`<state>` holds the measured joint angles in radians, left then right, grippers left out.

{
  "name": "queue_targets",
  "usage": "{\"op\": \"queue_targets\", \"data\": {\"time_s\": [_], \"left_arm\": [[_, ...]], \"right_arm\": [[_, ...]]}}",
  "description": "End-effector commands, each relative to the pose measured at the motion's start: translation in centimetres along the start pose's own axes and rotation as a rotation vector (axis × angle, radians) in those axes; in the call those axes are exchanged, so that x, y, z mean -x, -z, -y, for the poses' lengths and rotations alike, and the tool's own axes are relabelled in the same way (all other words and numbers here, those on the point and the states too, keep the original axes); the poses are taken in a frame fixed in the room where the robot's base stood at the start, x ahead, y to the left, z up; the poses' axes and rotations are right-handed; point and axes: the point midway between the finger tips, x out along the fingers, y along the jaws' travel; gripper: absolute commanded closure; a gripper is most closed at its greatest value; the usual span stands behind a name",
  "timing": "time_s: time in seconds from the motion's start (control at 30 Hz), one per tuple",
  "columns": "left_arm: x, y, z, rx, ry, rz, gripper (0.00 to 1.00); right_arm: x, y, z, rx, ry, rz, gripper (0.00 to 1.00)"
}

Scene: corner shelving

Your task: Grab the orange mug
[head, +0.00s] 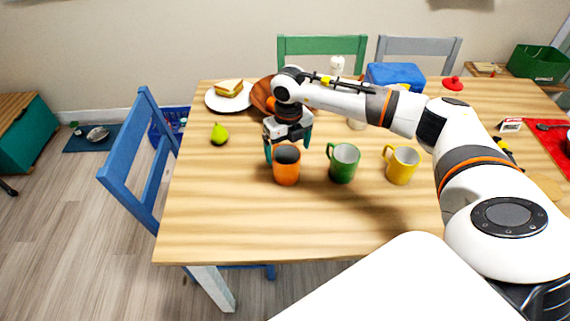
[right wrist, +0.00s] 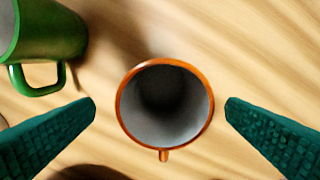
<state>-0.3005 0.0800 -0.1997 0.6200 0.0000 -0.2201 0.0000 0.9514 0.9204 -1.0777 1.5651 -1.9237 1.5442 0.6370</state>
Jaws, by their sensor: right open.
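The orange mug (head: 286,169) stands upright on the wooden table in the head view, left of a green mug and a yellow mug. In the right wrist view the orange mug (right wrist: 164,104) is seen from above, its grey inside empty and its short handle toward the bottom of the picture. My right gripper (head: 288,152) is open above and just behind the mug in the head view. In the right wrist view its two teal fingers (right wrist: 160,106) lie on either side of the mug, with gaps between them and the rim. My left gripper is not in view.
The green mug (head: 343,163) stands close on the right, and it also shows in the right wrist view (right wrist: 52,30). The yellow mug (head: 401,165) is further right. A pear (head: 219,134) and a sandwich plate (head: 211,99) are to the left. The table front is clear.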

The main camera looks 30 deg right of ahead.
Motion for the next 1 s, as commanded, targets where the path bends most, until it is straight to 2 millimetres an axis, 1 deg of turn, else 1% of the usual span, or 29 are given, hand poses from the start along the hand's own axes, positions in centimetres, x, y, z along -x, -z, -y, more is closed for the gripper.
{"op": "queue_targets", "data": {"time_s": [0.1, 0.27, 0.4, 0.53, 0.63, 0.83, 0.87, 1.0], "left_arm": [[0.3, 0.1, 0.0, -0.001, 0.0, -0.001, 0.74], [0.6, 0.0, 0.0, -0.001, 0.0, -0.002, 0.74], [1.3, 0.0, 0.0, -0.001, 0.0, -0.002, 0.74], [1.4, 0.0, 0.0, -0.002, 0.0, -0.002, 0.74], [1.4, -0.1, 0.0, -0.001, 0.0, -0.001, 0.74], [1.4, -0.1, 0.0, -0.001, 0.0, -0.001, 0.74], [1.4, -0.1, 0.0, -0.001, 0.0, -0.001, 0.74], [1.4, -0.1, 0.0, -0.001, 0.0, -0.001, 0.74]], "right_arm": [[-1.2, 0.0, 0.0, 0.0, 0.001, 0.002, 0.06], [-2.3, 0.1, 0.2, 0.003, 0.002, 0.001, 0.06], [-4.4, 0.2, 0.4, 0.002, 0.003, 0.003, 0.06], [-6.2, 0.3, 0.4, 0.002, 0.003, 0.001, 0.06], [-6.8, 0.3, 0.4, 0.002, 0.004, 0.0, 0.06], [-6.9, 0.3, 0.4, 0.003, 0.004, -0.001, 0.06], [-6.9, 0.3, 0.4, 0.003, 0.004, -0.001, 0.07], [-6.8, 0.3, 0.4, 0.003, 0.004, -0.001, 0.3]]}}
